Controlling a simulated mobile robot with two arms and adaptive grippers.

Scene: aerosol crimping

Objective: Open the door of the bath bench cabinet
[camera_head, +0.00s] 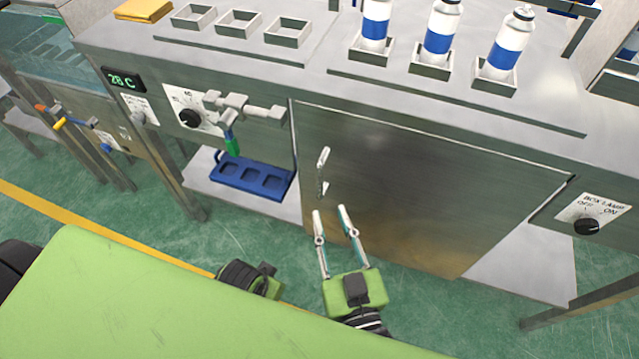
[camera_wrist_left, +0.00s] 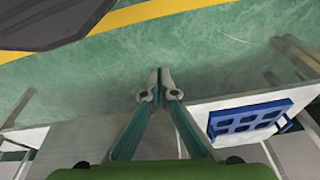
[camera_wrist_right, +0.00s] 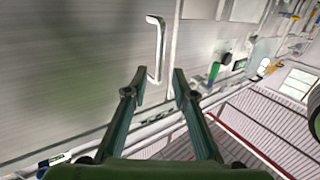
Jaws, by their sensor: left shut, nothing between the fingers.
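The cabinet door (camera_head: 430,190) is a flat grey metal panel in the bench front, and it is closed. Its upright bar handle (camera_head: 323,170) is near the door's left edge. My right gripper (camera_head: 329,210) is open, its fingertips just below the handle in the head view. In the right wrist view the handle (camera_wrist_right: 161,48) lies ahead of the gap between the open fingertips (camera_wrist_right: 160,76); I see no contact. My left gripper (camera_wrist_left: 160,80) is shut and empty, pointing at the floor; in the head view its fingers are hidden.
A control valve (camera_head: 240,108) and a knob (camera_head: 190,118) stick out left of the door. A blue tray (camera_head: 252,178) is on the shelf below. Several blue-and-white cans stand on the bench top. A lamp switch (camera_head: 587,226) is at the right. Floor before the door is clear.

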